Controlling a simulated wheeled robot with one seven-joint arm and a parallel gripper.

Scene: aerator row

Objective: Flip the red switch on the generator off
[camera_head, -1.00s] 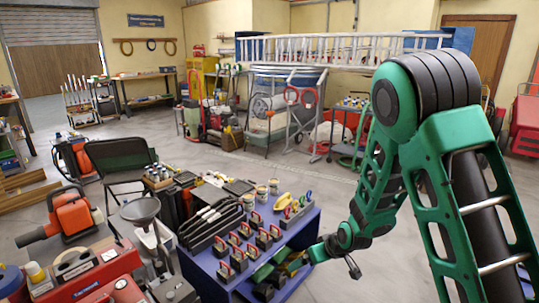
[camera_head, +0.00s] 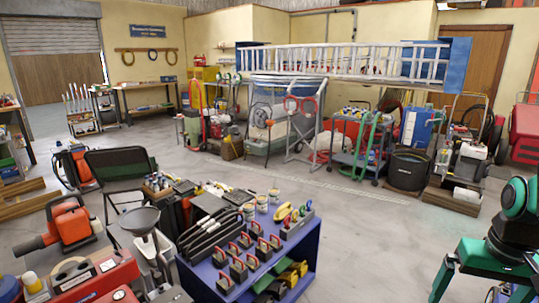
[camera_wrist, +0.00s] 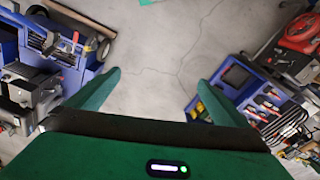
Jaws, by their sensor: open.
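I cannot pick out a generator with certainty, and no red switch shows clearly in either view. A grey and white engine-like machine (camera_head: 472,157) stands on a low pallet at the back right in the head view; I cannot tell if it is the generator. In the wrist view my gripper (camera_wrist: 160,78) is open. Its two green fingers are spread wide with nothing between them, over bare grey floor. In the head view only part of my green arm shows at the right edge, and the gripper cannot be made out there.
A blue workbench (camera_head: 300,262) holds red-handled blocks and tools in the front middle. A red machine (camera_head: 90,282) fills the front left corner. A ladder (camera_head: 340,60) lies across the back. The concrete floor (camera_head: 390,225) right of the bench is clear.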

